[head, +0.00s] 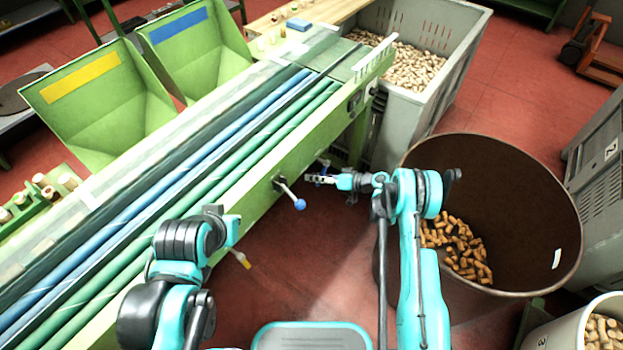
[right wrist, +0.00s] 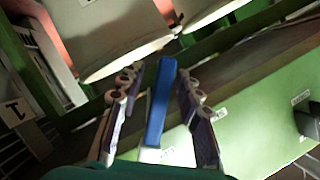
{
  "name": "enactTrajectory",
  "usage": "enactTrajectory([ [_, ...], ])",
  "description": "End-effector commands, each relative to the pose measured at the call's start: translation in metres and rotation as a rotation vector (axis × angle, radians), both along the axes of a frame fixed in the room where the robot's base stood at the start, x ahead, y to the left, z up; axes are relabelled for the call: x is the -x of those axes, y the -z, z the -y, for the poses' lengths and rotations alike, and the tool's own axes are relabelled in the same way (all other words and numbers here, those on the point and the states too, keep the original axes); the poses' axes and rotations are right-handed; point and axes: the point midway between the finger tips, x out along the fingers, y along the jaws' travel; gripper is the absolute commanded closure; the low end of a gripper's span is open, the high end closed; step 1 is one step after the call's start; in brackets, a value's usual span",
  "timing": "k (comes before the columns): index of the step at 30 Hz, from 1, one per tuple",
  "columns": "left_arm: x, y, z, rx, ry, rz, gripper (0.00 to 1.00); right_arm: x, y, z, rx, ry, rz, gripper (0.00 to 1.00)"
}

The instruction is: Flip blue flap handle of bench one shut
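In the right wrist view a blue bar-shaped handle (right wrist: 160,103) stands between the two fingers of my right gripper (right wrist: 157,108). The fingers are apart, with a gap showing on each side of the bar. In the head view my right gripper (head: 322,180) is at the side of the long green bench (head: 240,205), right of a lever with a blue ball (head: 299,204). The blue bar is too small to make out clearly there. My left arm is at lower left, over the bench edge; its gripper's fingers do not show.
A yellow-tipped handle (head: 242,260) sticks out near my left arm. A big brown drum (head: 500,180) with corks stands right of my right arm. A grey crate (head: 465,60) of corks is behind. Green hoppers with yellow (head: 82,77) and blue (head: 179,25) labels stand beyond the bench.

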Motion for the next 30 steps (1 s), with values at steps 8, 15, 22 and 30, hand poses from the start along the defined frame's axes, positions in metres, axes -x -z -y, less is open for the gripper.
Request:
enactTrajectory([
  [8,0.000,0.006,0.000,0.000,0.000,0.000,1.00,-0.007,0.005,-0.016,0.000,0.000,-0.001,0.66],
  [15,0.000,0.006,0.000,0.000,0.000,0.000,1.00,-0.007,0.005,-0.016,0.000,0.000,-0.001,0.79],
  [22,0.000,0.006,0.000,0.000,0.000,0.000,1.00,-0.007,0.005,-0.016,0.000,0.000,-0.001,1.00],
  [30,0.000,0.006,0.000,0.000,0.000,0.000,1.00,-0.004,0.001,-0.019,-0.043,0.000,-0.058,1.00],
])
